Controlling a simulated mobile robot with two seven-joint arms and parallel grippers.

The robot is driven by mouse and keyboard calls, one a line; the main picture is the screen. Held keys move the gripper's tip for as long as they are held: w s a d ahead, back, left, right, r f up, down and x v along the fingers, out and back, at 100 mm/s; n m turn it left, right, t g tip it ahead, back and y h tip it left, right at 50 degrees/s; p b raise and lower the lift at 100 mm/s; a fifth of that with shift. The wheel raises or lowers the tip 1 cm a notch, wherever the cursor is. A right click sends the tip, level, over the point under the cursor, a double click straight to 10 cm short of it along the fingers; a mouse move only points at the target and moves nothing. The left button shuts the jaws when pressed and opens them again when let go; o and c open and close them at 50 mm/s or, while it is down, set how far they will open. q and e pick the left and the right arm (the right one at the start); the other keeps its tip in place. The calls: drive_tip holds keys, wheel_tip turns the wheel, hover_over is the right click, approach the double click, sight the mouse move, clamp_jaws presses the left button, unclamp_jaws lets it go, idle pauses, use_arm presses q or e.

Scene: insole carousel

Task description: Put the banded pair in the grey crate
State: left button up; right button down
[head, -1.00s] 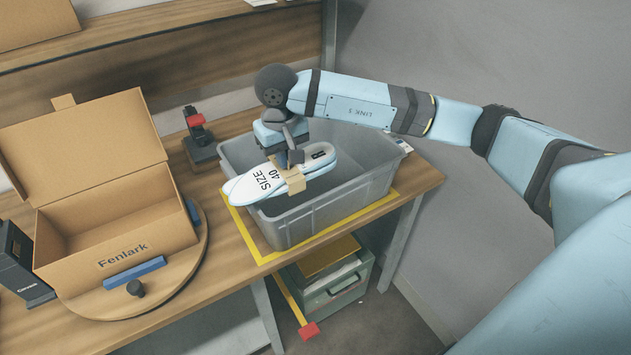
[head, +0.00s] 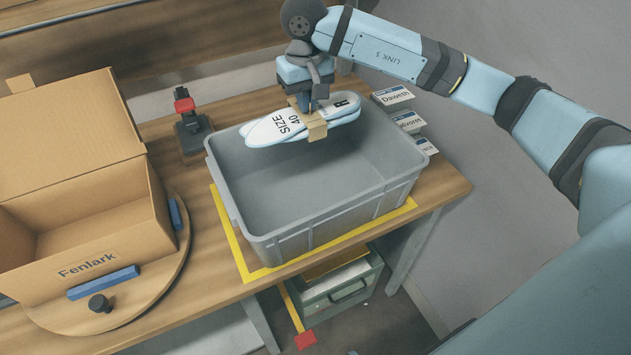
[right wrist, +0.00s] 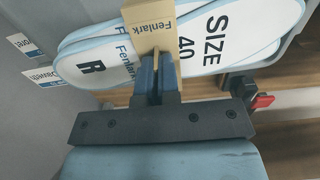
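The banded pair of insoles (head: 273,129) is pale blue and white, marked "SIZE 40", with a tan paper band (head: 316,131) around its middle. My right gripper (head: 309,106) is shut on the band and holds the pair above the back part of the grey crate (head: 290,238). The crate stands on the table and its visible inside is empty. In the right wrist view the fingers (right wrist: 158,82) pinch the band (right wrist: 151,30), which reads "Fenlark"; an "R" shows on the insole (right wrist: 220,40). My left gripper is not in view.
An open cardboard Fenlark box (head: 83,235) stands on a round wooden turntable (head: 150,292) at left. A dark stand with a red top (head: 190,127) is behind the crate's left corner. Labelled cards (head: 393,95) lie at the right. Yellow tape (head: 240,255) borders the crate.

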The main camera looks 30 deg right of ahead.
wheel_tip(320, 180, down, 19)
drive_tip(key=shift+s+f+p, duration=0.1)
drive_tip(key=shift+p, duration=1.05)
drive_tip(key=shift+f, duration=0.15)
drive_tip(key=shift+f, duration=0.1)
drive_tip(key=shift+f+b, duration=0.1)
drive_tip(key=shift+b, duration=0.2)
drive_tip(key=c, duration=1.4)
unclamp_jaws()
drive_tip(key=shift+o, duration=0.2)
